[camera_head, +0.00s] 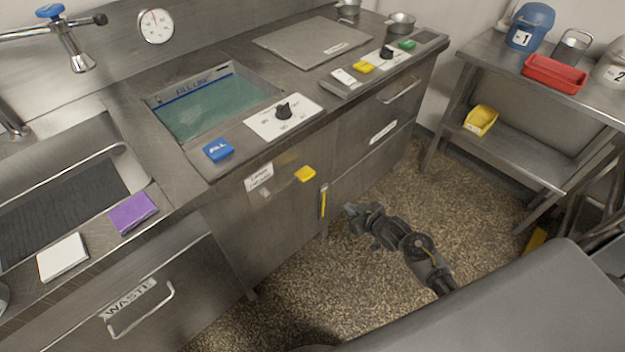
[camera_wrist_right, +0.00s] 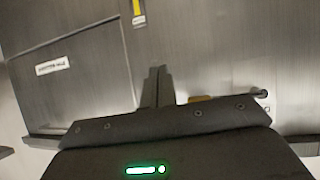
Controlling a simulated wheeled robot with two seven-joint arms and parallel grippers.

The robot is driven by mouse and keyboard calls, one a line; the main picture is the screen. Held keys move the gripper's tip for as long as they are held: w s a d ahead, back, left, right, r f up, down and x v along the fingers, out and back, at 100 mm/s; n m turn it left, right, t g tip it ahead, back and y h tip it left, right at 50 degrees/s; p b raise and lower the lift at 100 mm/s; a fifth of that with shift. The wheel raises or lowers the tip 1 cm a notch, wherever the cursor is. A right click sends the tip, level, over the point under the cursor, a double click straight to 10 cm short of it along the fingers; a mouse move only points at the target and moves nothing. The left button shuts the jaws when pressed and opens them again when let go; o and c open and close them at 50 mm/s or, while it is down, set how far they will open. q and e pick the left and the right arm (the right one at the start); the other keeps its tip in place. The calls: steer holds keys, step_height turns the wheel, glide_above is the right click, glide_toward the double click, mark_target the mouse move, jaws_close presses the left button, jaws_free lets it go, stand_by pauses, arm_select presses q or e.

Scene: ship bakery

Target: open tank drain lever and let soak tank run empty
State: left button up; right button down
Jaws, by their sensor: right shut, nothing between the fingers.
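The soak tank (camera_head: 215,108) is sunk in the steel counter in the head view and holds green water near its fill-line label. A slim upright yellow lever (camera_head: 323,203) is on the cabinet front below and right of the tank. What seems to be the same lever shows at the top of the right wrist view (camera_wrist_right: 137,12). My right gripper (camera_head: 350,211) is shut and empty, just right of the lever in the head view. Its fingers (camera_wrist_right: 157,86) are together and appear apart from the lever. My left gripper is not in view.
A yellow tab (camera_head: 305,174) sticks out of the cabinet front beside a small label (camera_head: 258,177). A blue fill button (camera_head: 218,150) and a dial panel (camera_head: 284,116) sit on the counter edge.

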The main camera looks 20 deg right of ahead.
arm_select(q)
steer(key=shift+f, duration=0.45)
arm_select(e)
steer(key=w+a+r+n+t+y, duration=0.1)
steer(key=a+r, duration=0.4)
steer(key=r, duration=1.1)
steer(key=shift+w+r+t+y, duration=0.15)
steer(key=shift+t+y, duration=0.45)
steer(key=shift+y, duration=0.5)
steer(key=shift+w+a, duration=0.1)
glide_above(312, 173)
steer(key=s, duration=0.1)
step_height(312, 173, down, 2)
steer(key=f, duration=0.1)
steer(key=shift+s+a+f, duration=0.1)
steer(key=shift+s+f, duration=0.1)
steer(key=shift+f, duration=0.35)
steer(key=shift+s+a+f, duration=0.1)
steer(key=shift+s+f, duration=0.05)
steer(key=shift+f, duration=0.35)
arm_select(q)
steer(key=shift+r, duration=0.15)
arm_select(e)
steer(key=shift+f, duration=0.7)
